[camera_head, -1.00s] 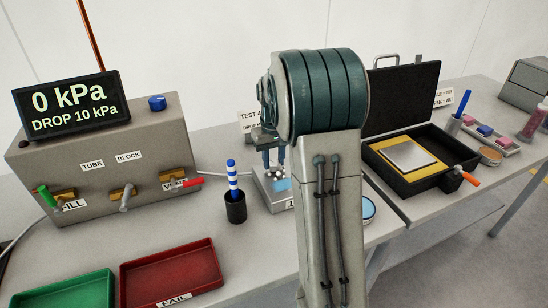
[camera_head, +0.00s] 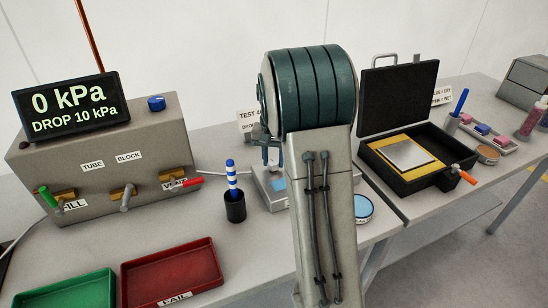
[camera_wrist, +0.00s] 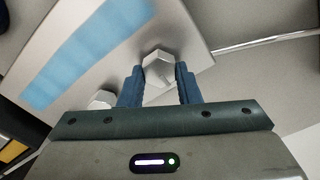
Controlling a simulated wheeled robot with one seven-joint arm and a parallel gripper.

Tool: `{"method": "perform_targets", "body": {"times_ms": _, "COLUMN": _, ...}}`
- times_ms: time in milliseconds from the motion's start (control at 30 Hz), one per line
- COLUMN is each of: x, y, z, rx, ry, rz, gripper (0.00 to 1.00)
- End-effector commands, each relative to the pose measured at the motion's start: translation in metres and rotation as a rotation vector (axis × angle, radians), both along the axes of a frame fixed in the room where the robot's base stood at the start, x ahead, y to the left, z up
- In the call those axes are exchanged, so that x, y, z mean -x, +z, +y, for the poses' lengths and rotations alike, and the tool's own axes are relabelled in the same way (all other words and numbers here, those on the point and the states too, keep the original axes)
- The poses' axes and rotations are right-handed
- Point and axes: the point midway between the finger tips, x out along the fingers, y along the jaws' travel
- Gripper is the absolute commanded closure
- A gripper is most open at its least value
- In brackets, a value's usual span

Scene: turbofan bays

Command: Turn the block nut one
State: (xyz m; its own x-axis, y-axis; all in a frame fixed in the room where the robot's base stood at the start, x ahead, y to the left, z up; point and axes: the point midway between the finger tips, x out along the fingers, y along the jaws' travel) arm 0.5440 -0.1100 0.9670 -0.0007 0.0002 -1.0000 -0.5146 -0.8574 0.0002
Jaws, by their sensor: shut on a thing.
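In the wrist view my gripper (camera_wrist: 160,80) has its two blue fingers on either side of a silver hex nut (camera_wrist: 158,62), shut on it. A second silver nut (camera_wrist: 103,99) shows lower left, partly hidden by the gripper. The nuts are at a light grey block-like unit with a pale blue stripe (camera_wrist: 75,60). In the head view this grey unit (camera_head: 268,192) stands on the bench, partly behind my arm. My fingers there are mostly hidden, and the gripped nut cannot be made out. I cannot tell which nut is number one.
A grey pressure box (camera_head: 95,160) with valve handles and a display reading 0 kPa stands left. A black cup (camera_head: 235,208) holds a blue-striped stick. Green (camera_head: 65,295) and red (camera_head: 170,278) trays lie in front. An open black case (camera_head: 405,178) stands right.

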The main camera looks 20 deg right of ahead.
Motion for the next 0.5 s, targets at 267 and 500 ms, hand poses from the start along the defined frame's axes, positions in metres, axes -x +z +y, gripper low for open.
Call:
{"method": "perform_targets", "body": {"times_ms": 267, "x": -0.0007, "y": 0.0012, "z": -0.0002, "rx": 0.000, "ry": -0.005, "rz": -0.004, "gripper": 0.93}}
{"method": "perform_targets", "body": {"times_ms": 500, "x": -0.0005, "y": 0.0009, "z": -0.0002, "rx": 0.000, "ry": -0.003, "rz": -0.002, "gripper": 0.48}}
